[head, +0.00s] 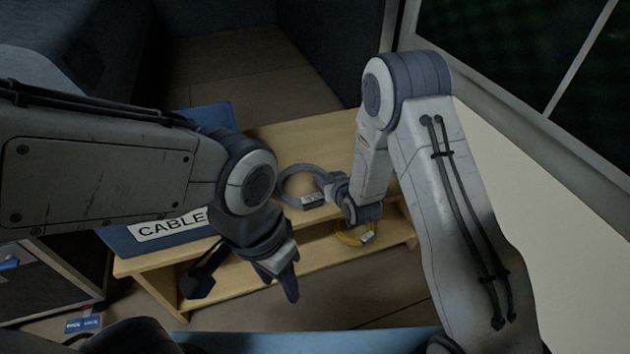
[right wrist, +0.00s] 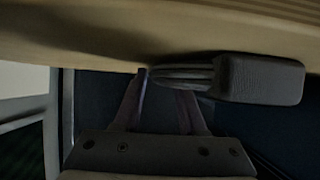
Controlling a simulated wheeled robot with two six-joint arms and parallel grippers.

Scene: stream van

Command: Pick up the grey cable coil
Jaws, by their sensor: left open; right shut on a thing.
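The grey cable coil (head: 291,172) is a ring with a pale tag, at the top of the wooden bench (head: 290,135). My right gripper (head: 331,184) is shut on the coil's right side. In the right wrist view the coil (right wrist: 182,76) shows edge-on between the fingertips of my right gripper (right wrist: 163,88), with a dark grey block (right wrist: 262,79) beside it. Whether the coil touches the bench top is hard to tell. My left gripper (head: 287,277) is open and empty, pointing down in front of the bench.
A yellow coil (head: 345,238) with a tag lies on the lower shelf. A black object (head: 198,284) is at the shelf's left. A pale wall and window frame (head: 500,85) stand at right.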

